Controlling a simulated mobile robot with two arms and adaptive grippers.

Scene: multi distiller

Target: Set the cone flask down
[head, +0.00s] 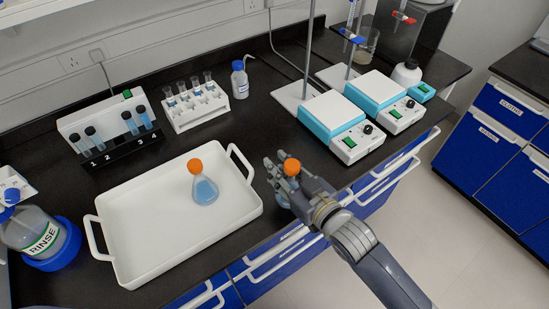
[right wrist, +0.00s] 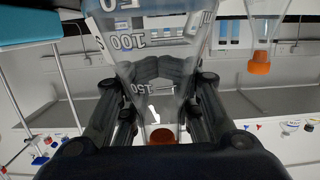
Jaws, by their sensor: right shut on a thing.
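A cone flask with an orange cap (head: 291,167) is in my right gripper (head: 282,180), to the right of the white tray near the bench's front edge. In the right wrist view, the clear graduated flask (right wrist: 150,45) fills the space between the fingers of the right gripper (right wrist: 162,85), which are shut around it. The fingers hide most of its body in the head view. I cannot tell whether its base touches the bench. A second flask (head: 204,188) with blue liquid and an orange cap stands upright in the white tray (head: 130,268). My left gripper is out of view.
Two hotplate stirrers (head: 337,128) (head: 380,102) stand behind and right of the gripper. Bare bench lies between tray and stirrers.

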